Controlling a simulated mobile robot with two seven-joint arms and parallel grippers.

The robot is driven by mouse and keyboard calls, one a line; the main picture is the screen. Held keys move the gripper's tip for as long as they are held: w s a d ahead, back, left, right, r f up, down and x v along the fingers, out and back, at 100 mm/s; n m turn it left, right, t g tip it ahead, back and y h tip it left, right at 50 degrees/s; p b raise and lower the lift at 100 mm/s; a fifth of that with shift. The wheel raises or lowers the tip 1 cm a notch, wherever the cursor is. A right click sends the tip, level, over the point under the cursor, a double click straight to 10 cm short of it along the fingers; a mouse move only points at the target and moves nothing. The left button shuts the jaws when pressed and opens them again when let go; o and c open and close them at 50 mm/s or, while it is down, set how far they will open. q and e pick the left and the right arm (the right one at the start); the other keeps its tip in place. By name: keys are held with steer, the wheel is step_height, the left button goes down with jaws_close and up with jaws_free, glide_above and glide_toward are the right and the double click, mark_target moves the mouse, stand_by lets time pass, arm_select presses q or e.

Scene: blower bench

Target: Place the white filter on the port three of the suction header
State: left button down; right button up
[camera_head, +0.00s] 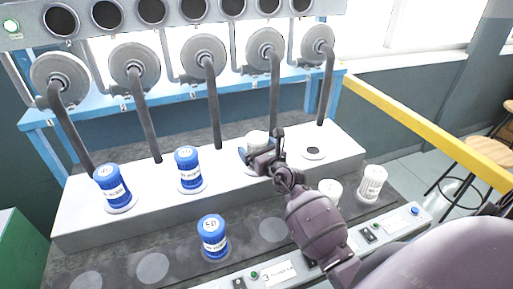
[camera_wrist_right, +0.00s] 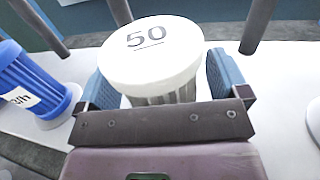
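The white filter (camera_head: 257,138) stands upright on the front ledge of the suction header (camera_head: 75,218), third in the row from the left. In the right wrist view the filter (camera_wrist_right: 150,50) shows a white lid marked "50" and a ribbed body. My right gripper (camera_head: 262,158) reaches it from the front. The base of the filter is mostly hidden by the gripper. My left gripper is not in view.
Blue filters (camera_head: 113,187) (camera_head: 188,168) stand on the first two ports. An empty port (camera_head: 313,152) lies to the right. Another blue filter (camera_head: 213,236) and white filters (camera_head: 373,183) (camera_head: 330,191) stand in front. Grey pipes (camera_head: 212,105) rise behind the row.

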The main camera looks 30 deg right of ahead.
steer(key=shift+r, duration=0.2)
steer(key=s, duration=1.2)
steer(key=shift+a, duration=0.25)
